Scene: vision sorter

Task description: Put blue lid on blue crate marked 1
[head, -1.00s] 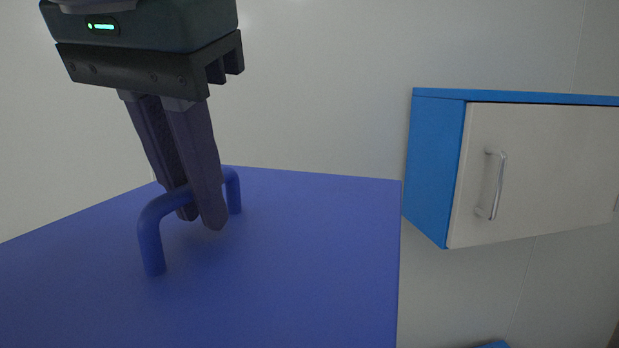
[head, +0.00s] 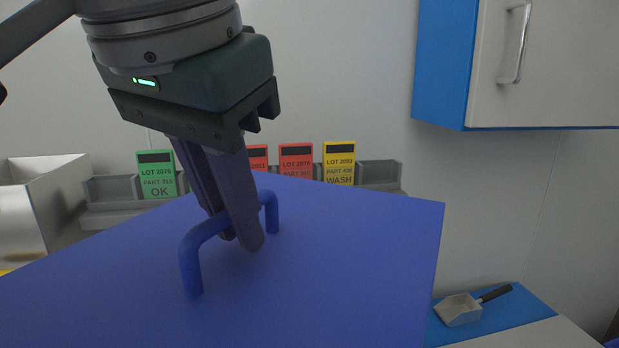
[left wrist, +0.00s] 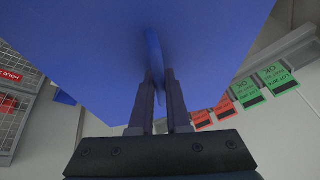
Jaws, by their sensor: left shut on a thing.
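The blue lid (head: 350,250) is a large flat panel with a bar handle (head: 190,262) on top. It fills the lower part of the head view and the top of the left wrist view (left wrist: 80,40). My left gripper (head: 245,240) is shut on the lid's handle and holds the lid up. In the left wrist view my fingers (left wrist: 160,95) stand on either side of the handle. The blue crate marked 1 is not in view. My right gripper is not in view.
A grey rack (head: 380,172) with green, red and yellow lot cards stands behind the lid. A metal bin (head: 50,205) is at left. A blue-and-white wall cabinet (head: 450,60) hangs upper right. A scoop (head: 460,308) lies on a blue surface (head: 515,305) at lower right.

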